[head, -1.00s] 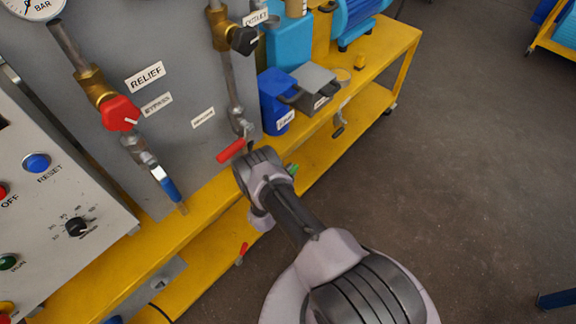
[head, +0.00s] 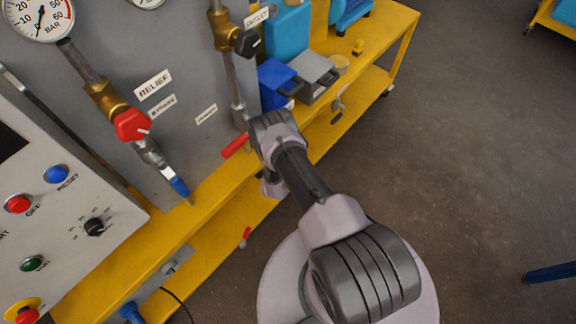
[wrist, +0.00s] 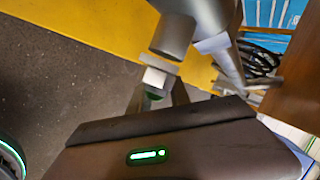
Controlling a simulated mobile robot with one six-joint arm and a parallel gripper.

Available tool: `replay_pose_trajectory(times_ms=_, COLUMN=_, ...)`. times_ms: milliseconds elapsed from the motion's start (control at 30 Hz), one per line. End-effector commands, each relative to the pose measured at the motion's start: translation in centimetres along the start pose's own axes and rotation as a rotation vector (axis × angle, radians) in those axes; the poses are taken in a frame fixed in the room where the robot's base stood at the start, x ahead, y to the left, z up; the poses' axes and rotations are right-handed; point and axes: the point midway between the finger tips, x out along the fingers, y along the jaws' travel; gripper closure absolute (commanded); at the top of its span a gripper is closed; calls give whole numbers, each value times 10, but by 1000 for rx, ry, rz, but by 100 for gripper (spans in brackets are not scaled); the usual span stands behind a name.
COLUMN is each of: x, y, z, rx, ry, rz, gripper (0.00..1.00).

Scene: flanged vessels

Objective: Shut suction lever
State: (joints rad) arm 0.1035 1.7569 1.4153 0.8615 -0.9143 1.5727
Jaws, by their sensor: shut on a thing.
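My gripper (wrist: 157,98) is shut at the end of my arm, low in front of the yellow bench. In the wrist view a small pale block (wrist: 155,78) shows between its fingers, just below a grey pipe end (wrist: 173,36). I take the held part to be the suction lever, but its handle is hidden by the fingers. In the head view my wrist covers the gripper and whatever it holds. A red lever (head: 235,145) sticks out to the left just beside my wrist, under a small label (head: 206,114) too blurred to read.
A red relief knob (head: 132,125) and a blue lever (head: 179,187) are on the pipe to the left. A control panel (head: 60,225) stands at far left. Blue containers (head: 275,82) stand behind my wrist on the yellow bench (head: 372,60). Open floor (head: 450,150) lies to the right.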

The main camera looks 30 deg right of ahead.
Motion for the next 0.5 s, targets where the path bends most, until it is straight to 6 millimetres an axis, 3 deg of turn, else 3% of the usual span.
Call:
replay_pose_trajectory(times_ms=467, x=0, y=2, z=1, rx=5, ry=-9, rz=14, gripper=100)
replay_pose_trajectory(times_ms=500, x=0, y=2, z=1, rx=5, ry=-9, rz=14, gripper=73)
